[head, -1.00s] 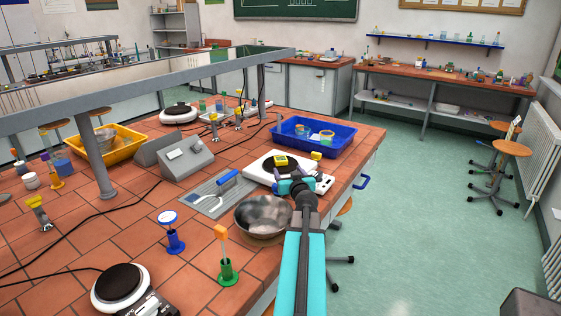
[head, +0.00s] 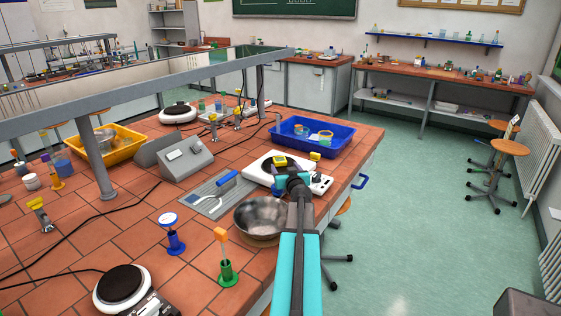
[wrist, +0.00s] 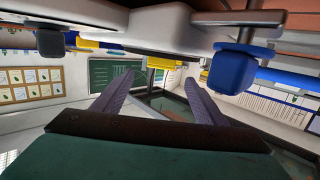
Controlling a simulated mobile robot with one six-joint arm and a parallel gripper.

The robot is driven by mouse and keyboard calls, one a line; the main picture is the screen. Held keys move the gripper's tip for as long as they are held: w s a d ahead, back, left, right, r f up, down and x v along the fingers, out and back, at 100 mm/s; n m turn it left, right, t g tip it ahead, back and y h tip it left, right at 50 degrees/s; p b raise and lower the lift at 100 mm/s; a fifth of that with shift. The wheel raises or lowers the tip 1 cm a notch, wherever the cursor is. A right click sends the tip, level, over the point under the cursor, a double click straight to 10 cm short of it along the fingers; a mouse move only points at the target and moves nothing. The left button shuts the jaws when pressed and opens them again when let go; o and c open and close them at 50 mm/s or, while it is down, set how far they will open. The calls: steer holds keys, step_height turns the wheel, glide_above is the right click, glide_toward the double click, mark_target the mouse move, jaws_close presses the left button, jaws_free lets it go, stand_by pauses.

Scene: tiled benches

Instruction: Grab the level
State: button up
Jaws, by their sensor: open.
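A small yellow block (head: 280,160), which looks like the level, lies on the dark plate of a white hotplate (head: 260,177). A second yellow piece (head: 315,156) shows at the hotplate's far right edge; I cannot tell which one is the level. My gripper (head: 290,178) is at the near edge of the hotplate, just short of the yellow block. In the wrist view, which looks upside down, my open fingers (wrist: 155,88) are empty. A yellow block (wrist: 160,63) shows beyond them, roughly between their tips, under the white hotplate body (wrist: 150,30).
A metal bowl (head: 262,218) stands left of my arm. A blue tray (head: 318,146) with rings is behind the hotplate. A grey board (head: 208,207) with a blue-handled tool lies to the left.

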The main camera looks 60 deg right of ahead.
mark_target(280, 159)
steer(key=shift+p+x, duration=0.45)
steer(key=shift+x, duration=1.05)
steer(key=shift+w+d, duration=0.1)
steer(key=shift+r+p+x, duration=0.1)
steer(key=shift+p+x, duration=0.55)
steer(key=shift+x, duration=0.1)
steer(key=shift+r+p+x, duration=0.15)
steer(key=shift+p+x, duration=0.45)
steer(key=shift+x, duration=0.1)
steer(key=shift+p+x, duration=0.4)
steer(key=shift+x, duration=0.75)
steer(key=shift+f, duration=0.2)
steer(key=c, duration=1.2)
